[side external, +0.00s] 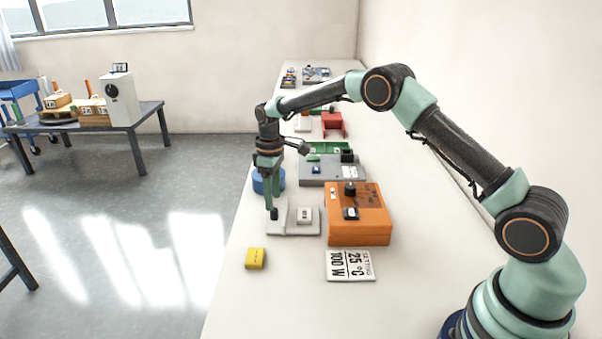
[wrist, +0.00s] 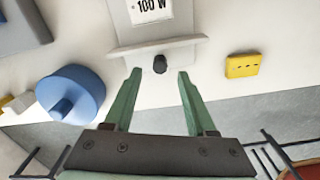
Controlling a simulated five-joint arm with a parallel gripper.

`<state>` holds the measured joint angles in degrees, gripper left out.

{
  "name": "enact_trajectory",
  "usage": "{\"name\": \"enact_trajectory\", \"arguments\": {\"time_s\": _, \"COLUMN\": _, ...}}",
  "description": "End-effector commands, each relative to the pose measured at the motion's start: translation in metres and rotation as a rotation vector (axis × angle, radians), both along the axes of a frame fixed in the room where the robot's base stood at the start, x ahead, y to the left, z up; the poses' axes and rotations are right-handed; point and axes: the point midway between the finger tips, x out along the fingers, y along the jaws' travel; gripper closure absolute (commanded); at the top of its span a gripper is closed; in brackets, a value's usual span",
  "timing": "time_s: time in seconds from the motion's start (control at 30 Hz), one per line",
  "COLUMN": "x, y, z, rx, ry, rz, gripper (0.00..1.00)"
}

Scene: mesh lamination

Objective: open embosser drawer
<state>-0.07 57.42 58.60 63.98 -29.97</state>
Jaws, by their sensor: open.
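A pale grey flat unit (side external: 308,229) lies left of the orange box (side external: 360,237) in the side view. Its front panel (wrist: 125,53) with a black knob (wrist: 160,64) faces my gripper in the wrist view. A white label reading 100 W (wrist: 152,6) shows behind the panel. My gripper (wrist: 159,72) is open and empty, its green fingertips on either side of the knob, apart from it in the picture. In the side view my gripper (side external: 271,205) points down near the black knob (side external: 274,214). I cannot tell whether the fingers touch it.
A yellow block (side external: 255,258) lies nearer the camera; it also shows in the wrist view (wrist: 243,66). A blue round piece (wrist: 75,90) is at left there. A grey unit (side external: 325,172) and a setting card (side external: 350,265) share the bench. The near bench is mostly clear.

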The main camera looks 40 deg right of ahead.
Motion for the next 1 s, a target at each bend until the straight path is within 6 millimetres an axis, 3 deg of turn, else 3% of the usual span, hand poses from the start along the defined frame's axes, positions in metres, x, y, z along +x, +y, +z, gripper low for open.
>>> {"name": "enact_trajectory", "arguments": {"time_s": 0.2, "x": 0.001, "y": 0.000, "z": 0.047, "rx": 0.000, "ry": -0.006, "rz": 0.000, "gripper": 0.44}}
{"name": "enact_trajectory", "arguments": {"time_s": 0.4, "x": 0.001, "y": 0.000, "z": 0.076, "rx": 0.000, "ry": -0.004, "rz": 0.000, "gripper": 0.44}}
{"name": "enact_trajectory", "arguments": {"time_s": 1.0, "x": -0.002, "y": 0.000, "z": 0.094, "rx": 0.000, "ry": -0.012, "rz": -0.008, "gripper": 0.44}}
